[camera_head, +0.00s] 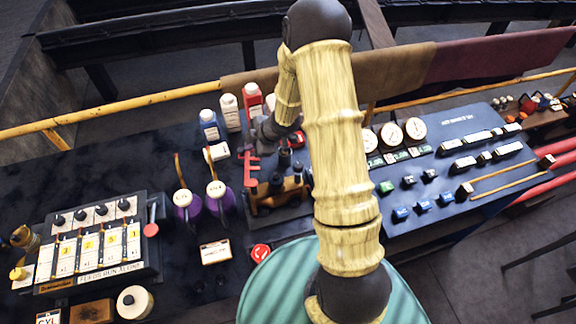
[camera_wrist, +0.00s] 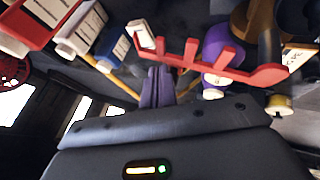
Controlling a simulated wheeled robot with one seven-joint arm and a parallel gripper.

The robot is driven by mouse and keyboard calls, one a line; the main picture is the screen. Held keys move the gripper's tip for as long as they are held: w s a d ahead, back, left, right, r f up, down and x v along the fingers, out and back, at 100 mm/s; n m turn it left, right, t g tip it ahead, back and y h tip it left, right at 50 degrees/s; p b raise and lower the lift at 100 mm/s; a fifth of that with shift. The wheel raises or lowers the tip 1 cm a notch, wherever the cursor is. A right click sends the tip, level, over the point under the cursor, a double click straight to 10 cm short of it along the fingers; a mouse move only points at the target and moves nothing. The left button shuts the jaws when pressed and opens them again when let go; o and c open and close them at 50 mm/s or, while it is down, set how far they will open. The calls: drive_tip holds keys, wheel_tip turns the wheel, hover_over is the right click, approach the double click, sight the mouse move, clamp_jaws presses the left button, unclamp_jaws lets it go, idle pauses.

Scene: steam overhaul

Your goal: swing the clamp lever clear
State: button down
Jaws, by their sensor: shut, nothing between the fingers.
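A red piece with several upright prongs (camera_wrist: 210,60) spans the upper middle of the wrist view. It also shows in the head view (camera_head: 250,168), standing by a small engine model (camera_head: 276,190) on a dark base. It may be the clamp lever, but I cannot tell for sure. My gripper's fingers (camera_wrist: 157,86) are together and empty, just below the red piece's left end in the wrist view. Whether they touch it is unclear. In the head view my gripper is mostly hidden behind my arm.
Blue, white and red bottles (camera_head: 209,125) stand behind the engine. Two purple containers (camera_head: 220,200) stand left of it. A switch box (camera_head: 100,245) with a red-knobbed lever (camera_head: 151,229) is at the left. A blue panel with gauges (camera_head: 415,128) is at the right. A red button (camera_head: 260,252) sits in front.

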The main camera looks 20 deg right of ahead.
drive_tip(key=shift+w+a, duration=0.15)
drive_tip(key=shift+a, duration=0.7)
drive_tip(key=d+r+p, duration=0.3)
drive_tip(key=d+r, duration=0.5)
drive_tip(key=d, duration=0.1)
drive_tip(key=shift+w+d+r+p, duration=0.15)
drive_tip(key=shift+w+d+p, duration=0.05)
drive_tip(key=shift+w+p, duration=0.2)
drive_tip(key=shift+w, duration=0.1)
drive_tip(key=shift+a, duration=0.1)
idle(0.3)
